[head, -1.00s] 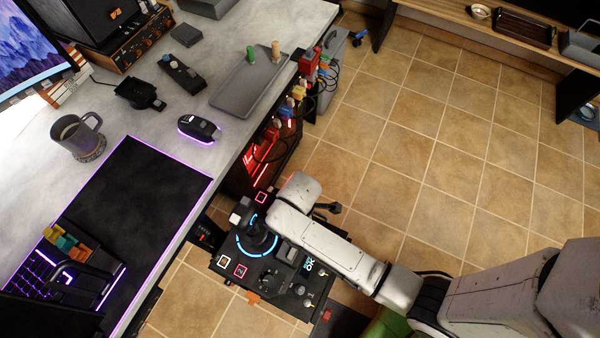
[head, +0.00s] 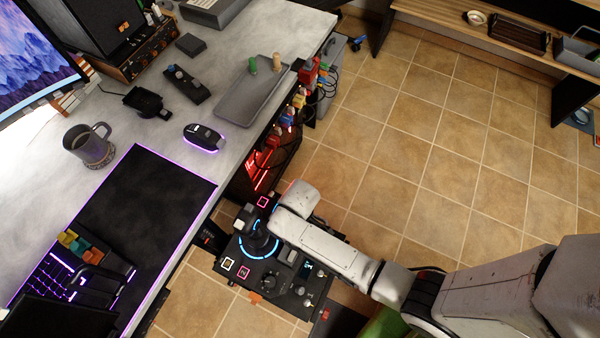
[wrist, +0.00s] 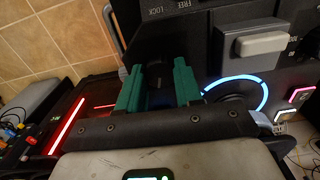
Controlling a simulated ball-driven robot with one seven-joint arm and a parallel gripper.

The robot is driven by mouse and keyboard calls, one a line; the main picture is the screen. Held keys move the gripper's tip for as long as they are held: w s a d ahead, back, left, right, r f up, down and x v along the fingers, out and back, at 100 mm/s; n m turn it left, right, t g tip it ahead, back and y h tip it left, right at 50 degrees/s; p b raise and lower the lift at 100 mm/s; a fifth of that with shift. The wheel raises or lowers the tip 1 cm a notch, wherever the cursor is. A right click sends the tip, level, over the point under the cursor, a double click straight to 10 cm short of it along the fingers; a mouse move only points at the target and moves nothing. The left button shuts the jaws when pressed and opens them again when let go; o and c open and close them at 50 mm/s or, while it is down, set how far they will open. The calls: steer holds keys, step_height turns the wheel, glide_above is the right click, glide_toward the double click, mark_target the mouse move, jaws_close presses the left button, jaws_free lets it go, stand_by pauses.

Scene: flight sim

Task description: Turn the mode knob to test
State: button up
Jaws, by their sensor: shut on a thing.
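The black control panel (head: 282,292) stands beside the desk, with a blue-lit ring and small lit squares. In the wrist view my gripper (wrist: 158,88) has its two green fingers closed around a dark knob (wrist: 157,97), which I take for the mode knob. The knob is mostly hidden between the fingers, so its pointer and setting cannot be read. Lettering "FREE - LOCK" shows upside down on the panel above. In the head view my arm covers the fingers and the knob.
A blue-lit ring (wrist: 238,90) and a pale grey block (wrist: 262,44) lie right of my fingers. The desk (head: 120,125) runs along the left with a mouse, mug and tray (head: 252,92). Coloured plugs hang at its edge. The tiled floor on the right is clear.

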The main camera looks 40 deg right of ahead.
steer(key=shift+m, duration=0.4)
steer(key=o, duration=1)
steer(key=shift+o, duration=0.2)
step_height(320, 180, up, 11)
steer(key=p, duration=0.1)
steer(key=shift+f, duration=0.1)
steer(key=s+d+r+m+t, duration=0.1)
steer(key=s+d+r+m, duration=0.2)
steer(key=s+d+r, duration=0.5)
step_height(320, 180, up, 3)
steer(key=shift+s+r, duration=0.2)
steer(key=shift+s, duration=0.95)
